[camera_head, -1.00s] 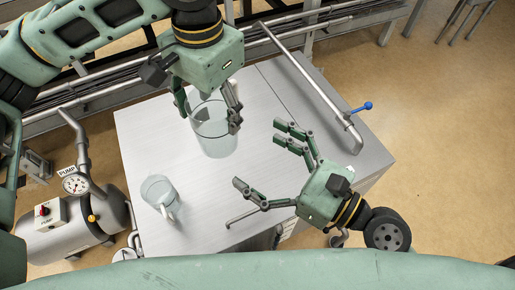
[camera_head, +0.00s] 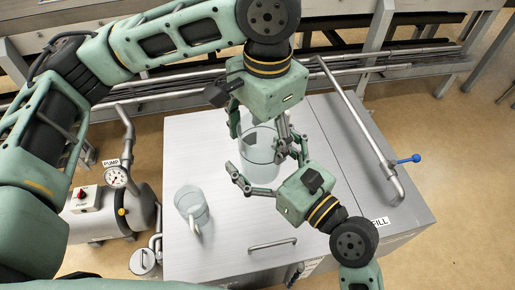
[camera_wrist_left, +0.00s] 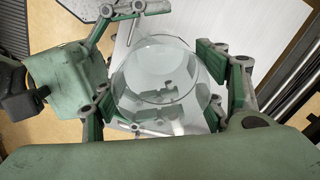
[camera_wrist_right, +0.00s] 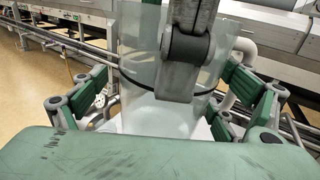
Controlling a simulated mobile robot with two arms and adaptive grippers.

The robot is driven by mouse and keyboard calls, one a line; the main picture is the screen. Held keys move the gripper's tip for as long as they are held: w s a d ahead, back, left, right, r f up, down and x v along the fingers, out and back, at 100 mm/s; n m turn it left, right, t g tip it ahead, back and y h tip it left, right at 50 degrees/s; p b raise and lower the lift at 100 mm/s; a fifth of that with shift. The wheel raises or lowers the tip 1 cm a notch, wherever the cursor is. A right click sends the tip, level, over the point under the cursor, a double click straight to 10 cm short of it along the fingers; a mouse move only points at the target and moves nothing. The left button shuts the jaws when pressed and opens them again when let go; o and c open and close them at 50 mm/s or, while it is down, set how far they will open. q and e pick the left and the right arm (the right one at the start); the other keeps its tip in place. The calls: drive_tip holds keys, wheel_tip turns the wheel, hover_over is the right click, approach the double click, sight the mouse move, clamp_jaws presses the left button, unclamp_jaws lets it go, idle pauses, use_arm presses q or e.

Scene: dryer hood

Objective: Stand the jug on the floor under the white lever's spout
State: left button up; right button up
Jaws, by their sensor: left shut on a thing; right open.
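A large clear jug (camera_head: 258,160) is in my left gripper (camera_head: 262,130), which is shut on its upper wall. It is upright over the steel cabinet top; I cannot tell whether it touches it. It also shows in the left wrist view (camera_wrist_left: 160,75) and the right wrist view (camera_wrist_right: 150,100). My right gripper (camera_head: 270,170) is open, its fingers on either side of the jug; contact is unclear. A smaller clear jug with a pale handle (camera_head: 190,208) stands on the cabinet top at the left. I make out no white lever; a blue lever (camera_head: 408,160) sits on the right-hand pipe.
A pump with a gauge (camera_head: 117,177) stands at the left. Floor (camera_head: 460,200) is open at the right.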

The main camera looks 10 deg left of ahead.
drive_tip(key=shift+c, duration=0.4)
use_arm(q)
drive_tip(key=shift+d, duration=0.1)
use_arm(e)
drive_tip(key=shift+s+a, duration=0.1)
drive_tip(key=c, duration=1.1)
use_arm(q)
drive_tip(key=o, duration=1)
use_arm(e)
drive_tip(key=shift+c, duration=0.6)
use_arm(q)
drive_tip(key=o, duration=0.3)
